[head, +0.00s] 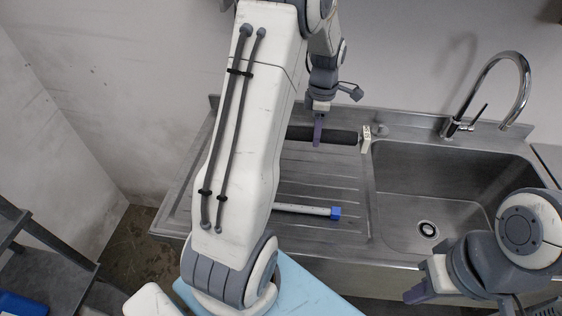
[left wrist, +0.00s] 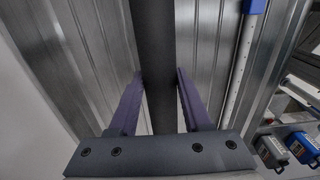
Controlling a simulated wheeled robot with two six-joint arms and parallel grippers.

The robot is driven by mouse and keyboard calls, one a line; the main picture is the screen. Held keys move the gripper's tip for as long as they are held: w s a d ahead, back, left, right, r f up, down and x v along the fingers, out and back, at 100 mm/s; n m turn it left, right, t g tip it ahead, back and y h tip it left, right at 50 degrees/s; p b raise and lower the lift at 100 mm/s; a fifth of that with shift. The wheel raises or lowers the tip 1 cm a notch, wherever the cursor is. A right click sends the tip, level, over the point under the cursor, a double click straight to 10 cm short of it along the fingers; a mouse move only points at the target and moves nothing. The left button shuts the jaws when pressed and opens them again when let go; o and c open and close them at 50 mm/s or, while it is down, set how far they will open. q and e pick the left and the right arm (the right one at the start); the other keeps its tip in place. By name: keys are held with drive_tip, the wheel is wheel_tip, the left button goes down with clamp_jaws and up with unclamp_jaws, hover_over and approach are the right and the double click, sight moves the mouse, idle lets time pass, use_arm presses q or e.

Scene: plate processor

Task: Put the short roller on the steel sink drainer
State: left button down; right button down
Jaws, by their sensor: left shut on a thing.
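A dark, round bar that looks like the short roller (head: 341,137) is at the back of the steel sink drainer (head: 340,185). My left gripper (head: 318,132) points down at it. In the left wrist view, the roller (left wrist: 153,50) runs between the two purple fingers of the left gripper (left wrist: 158,85), which is shut on it. Its left part is hidden behind my arm in the head view. Whether it touches the drainer I cannot tell. My right gripper (head: 420,282) is at the lower right, in front of the sink; its jaw opening does not show clearly.
A white rod with a blue end (head: 310,210) lies across the front of the drainer. A small pale piece (head: 366,138) stands at the roller's right. The sink basin (head: 430,190) and curved tap (head: 520,85) are to the right. The middle of the drainer is clear.

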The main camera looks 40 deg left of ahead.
use_arm(q)
drive_tip(key=s+a+f, duration=0.2)
drive_tip(key=s+a+f+p, duration=0.1)
drive_tip(key=a, duration=0.2)
drive_tip(key=s+a+f+p, duration=0.1)
drive_tip(key=s+a+f, duration=0.1)
drive_tip(key=shift+s+a+f, duration=0.3)
drive_tip(key=shift+a+f, duration=0.05)
wheel_tip(320, 180, down, 3)
drive_tip(key=shift+f+p, duration=0.15)
drive_tip(key=shift+p, duration=0.4)
drive_tip(key=shift+f, duration=0.25)
drive_tip(key=shift+f, duration=0.2)
drive_tip(key=shift+c, duration=1.7)
unclamp_jaws()
